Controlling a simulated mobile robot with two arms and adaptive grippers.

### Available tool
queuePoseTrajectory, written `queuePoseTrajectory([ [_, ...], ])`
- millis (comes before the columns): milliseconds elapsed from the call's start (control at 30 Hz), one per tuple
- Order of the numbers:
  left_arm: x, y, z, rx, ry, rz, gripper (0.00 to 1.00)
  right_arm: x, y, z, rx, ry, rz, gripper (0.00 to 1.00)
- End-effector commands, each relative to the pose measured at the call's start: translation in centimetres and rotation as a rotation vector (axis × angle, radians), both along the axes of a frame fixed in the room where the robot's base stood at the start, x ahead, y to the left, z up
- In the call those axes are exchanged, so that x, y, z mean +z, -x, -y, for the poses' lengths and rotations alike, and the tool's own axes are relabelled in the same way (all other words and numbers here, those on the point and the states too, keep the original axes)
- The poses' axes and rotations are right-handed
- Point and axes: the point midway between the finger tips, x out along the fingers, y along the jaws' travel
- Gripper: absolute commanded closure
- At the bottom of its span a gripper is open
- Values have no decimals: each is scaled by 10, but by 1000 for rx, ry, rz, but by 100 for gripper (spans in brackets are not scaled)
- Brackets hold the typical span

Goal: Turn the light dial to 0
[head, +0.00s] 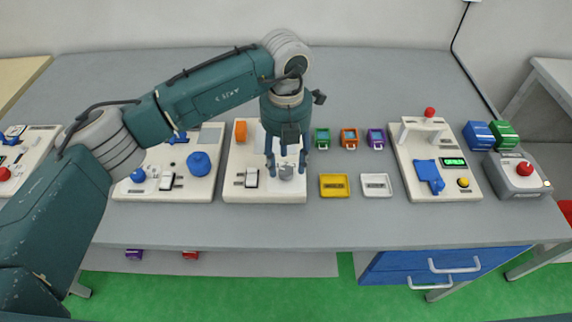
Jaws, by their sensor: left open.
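A small grey dial (286,172) sits on the white panel (240,192) in the middle of the table. My left gripper (286,161) points down over this dial, its fingers open on either side of it. Whether the fingers touch the dial is too small to tell. The dial's markings and its setting cannot be read. My gripper and wrist hide the upper right part of the panel. My right gripper is not in view.
The same panel carries a white switch (251,178) and an orange block (240,131). A panel with a blue knob (199,163) stands to the left. Yellow (334,195) and white (376,194) trays lie to the right. Another panel has a red-topped handle (430,113).

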Motion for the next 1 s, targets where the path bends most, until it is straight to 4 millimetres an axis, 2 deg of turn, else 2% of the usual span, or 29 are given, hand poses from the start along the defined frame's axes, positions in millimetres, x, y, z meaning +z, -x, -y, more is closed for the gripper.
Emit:
queuePoseTrajectory([
  [33, 13, -2, 0, -1, 0, 5, 52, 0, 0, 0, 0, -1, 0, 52],
  [200, 50, -1, 1, -2, 1, 5, 52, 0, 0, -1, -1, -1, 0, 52],
  [400, 81, -1, 0, 0, 0, 3, 52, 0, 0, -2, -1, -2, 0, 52],
  [600, 92, 0, 0, 0, 1, 2, 52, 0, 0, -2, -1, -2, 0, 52],
  [1000, 92, 0, 0, 0, 0, 1, 52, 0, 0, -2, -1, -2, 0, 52],
])
